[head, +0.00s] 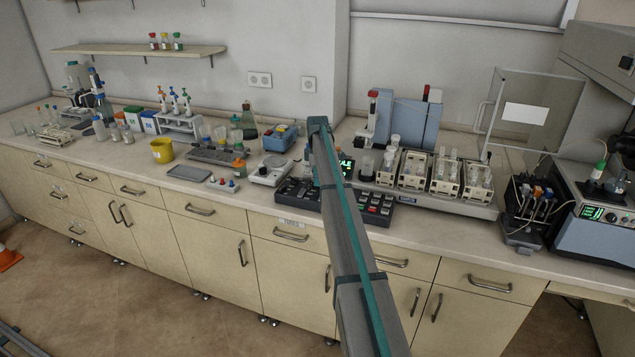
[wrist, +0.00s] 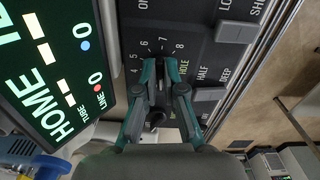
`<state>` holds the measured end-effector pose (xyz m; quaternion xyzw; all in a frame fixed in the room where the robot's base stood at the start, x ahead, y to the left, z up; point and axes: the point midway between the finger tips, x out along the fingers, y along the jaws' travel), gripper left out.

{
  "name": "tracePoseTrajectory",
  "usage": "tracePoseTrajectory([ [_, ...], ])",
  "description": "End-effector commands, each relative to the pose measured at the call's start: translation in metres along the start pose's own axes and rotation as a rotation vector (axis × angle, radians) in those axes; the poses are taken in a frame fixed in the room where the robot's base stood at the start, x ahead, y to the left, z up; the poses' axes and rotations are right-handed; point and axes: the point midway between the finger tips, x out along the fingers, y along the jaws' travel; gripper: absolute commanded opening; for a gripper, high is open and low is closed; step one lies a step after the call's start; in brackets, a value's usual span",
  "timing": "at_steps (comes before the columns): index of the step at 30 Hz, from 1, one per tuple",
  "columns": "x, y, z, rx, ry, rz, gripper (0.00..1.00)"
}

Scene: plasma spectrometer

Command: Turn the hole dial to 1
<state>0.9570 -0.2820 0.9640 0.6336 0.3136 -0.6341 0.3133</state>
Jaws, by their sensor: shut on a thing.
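The hole dial (wrist: 160,80) is a small dark knob on the black control panel (wrist: 190,20), seen in the wrist view. The numbers 4 to 8 show in an arc around its far side, with the word HOLE to its right. My gripper (wrist: 160,68) has its teal and grey fingers closed on the dial from both sides. The fingers hide most of the dial, and I cannot tell which number it points to. The lit display (wrist: 50,75) beside it reads HOME, TUBE 0 and LINE 0. In the head view my arm hides the gripper and dial.
A balance-like device (head: 270,171) stands left.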

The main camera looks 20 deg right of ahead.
Motion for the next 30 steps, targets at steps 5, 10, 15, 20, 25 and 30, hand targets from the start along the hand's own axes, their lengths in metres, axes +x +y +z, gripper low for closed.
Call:
tracePoseTrajectory([
  [5, 0.0002, 0.0017, -0.0004, -0.161, 0.001, 0.002, 0.00],
  [10, 0.0000, 0.0023, -0.0006, -0.296, 0.001, 0.002, 0.00],
  [15, -0.0003, 0.0028, -0.0008, -0.400, 0.001, 0.002, 0.00],
  [20, -0.0005, 0.0030, -0.0010, -0.463, 0.001, 0.002, 0.00],
  [25, -0.0007, 0.0032, -0.0011, -0.496, 0.001, 0.002, 0.00],
  [30, -0.0008, 0.0032, -0.0012, -0.505, 0.001, 0.002, 0.00],
])
